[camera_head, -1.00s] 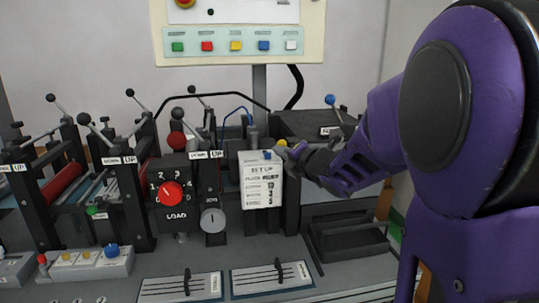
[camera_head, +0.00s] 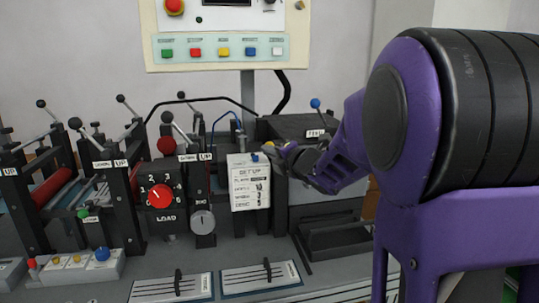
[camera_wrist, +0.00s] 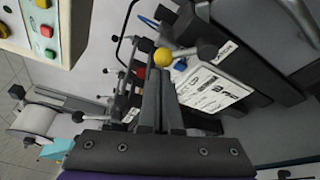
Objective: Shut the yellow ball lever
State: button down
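In the wrist view the yellow ball (camera_wrist: 163,57) sits right beyond my fingertips. My gripper (camera_head: 279,152) is at the ball from the right; its fingers (camera_wrist: 160,76) look closed together with nothing visible between them. Whether the tips touch the ball I cannot tell. The lever's rod and base are mostly hidden by my gripper and the box.
The white SET UP box (camera_head: 249,184) with a blue knob is just left of my gripper. A blue-ball lever (camera_head: 315,104) stands behind to the right. Left are a red LOAD dial (camera_head: 161,195) and several black-ball levers. A button panel (camera_head: 222,48) hangs above.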

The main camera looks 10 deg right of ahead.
jog(key=d+m+b, duration=0.1)
jog(key=m, duration=0.1)
jog(key=d+r+m+t+b, duration=0.1)
jog(key=m, duration=0.1)
jog(key=d+r+m+t+y+b, duration=0.1)
jog(key=m+b, duration=0.1)
jog(key=shift+d, duration=0.1)
dwell(0.4)
